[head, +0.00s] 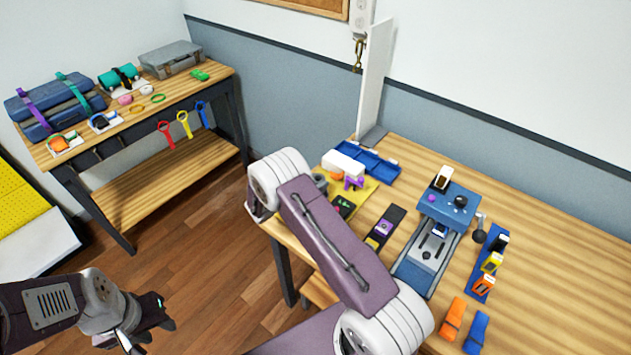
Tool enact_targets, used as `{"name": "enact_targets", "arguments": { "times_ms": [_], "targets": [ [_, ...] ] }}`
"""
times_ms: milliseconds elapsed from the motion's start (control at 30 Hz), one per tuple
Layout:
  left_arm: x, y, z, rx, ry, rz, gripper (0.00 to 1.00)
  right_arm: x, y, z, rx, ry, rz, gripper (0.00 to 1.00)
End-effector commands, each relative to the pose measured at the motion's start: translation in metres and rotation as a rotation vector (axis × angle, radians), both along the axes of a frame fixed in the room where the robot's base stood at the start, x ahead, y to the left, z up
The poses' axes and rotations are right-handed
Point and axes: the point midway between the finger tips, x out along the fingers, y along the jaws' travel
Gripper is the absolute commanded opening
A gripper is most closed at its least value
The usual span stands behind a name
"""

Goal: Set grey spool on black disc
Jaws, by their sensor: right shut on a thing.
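A small grey round piece (320,181), which may be the grey spool, shows at the left edge of the yellow mat (367,187), partly hidden by my right arm. A small dark round piece (460,201) sits on top of the blue machine (447,207); I cannot tell if it is the black disc. My right arm reaches across the front left of the workbench, and its gripper is hidden behind its own links. My left gripper (155,333) is over the floor at the lower left, its fingers apart and empty, far from the workbench.
The workbench (540,240) also holds a blue tray (380,168), a black strip (385,228), a blue rack (488,265) and orange and blue blocks at the front. Its right side is clear. A white upright panel (375,80) stands at the back. A second table (120,120) stands left.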

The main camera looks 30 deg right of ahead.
Motion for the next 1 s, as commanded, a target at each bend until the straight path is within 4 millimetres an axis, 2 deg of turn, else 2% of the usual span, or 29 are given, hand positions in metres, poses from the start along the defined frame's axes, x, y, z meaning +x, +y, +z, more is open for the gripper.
{"name": "enact_targets", "arguments": {
  "times_ms": [567, 600, 667, 1000],
  "targets": [
    [0.000, 0.000, -0.013, 0.000, 0.000, 0.000, 0.36, 0.000, 0.000, -0.012, 0.000, 0.001, 0.000, 0.02],
    [0.000, 0.000, -0.012, 0.000, 0.000, 0.000, 0.36, 0.000, 0.000, -0.012, 0.000, 0.001, 0.000, 0.47],
    [0.000, 0.000, -0.012, 0.000, 0.000, 0.000, 0.36, 0.000, 0.000, -0.012, 0.000, 0.001, 0.000, 0.64],
    [0.000, 0.000, -0.008, 0.000, 0.000, 0.000, 0.36, 0.000, 0.000, -0.007, 0.000, 0.001, 0.000, 0.64]
  ]
}}
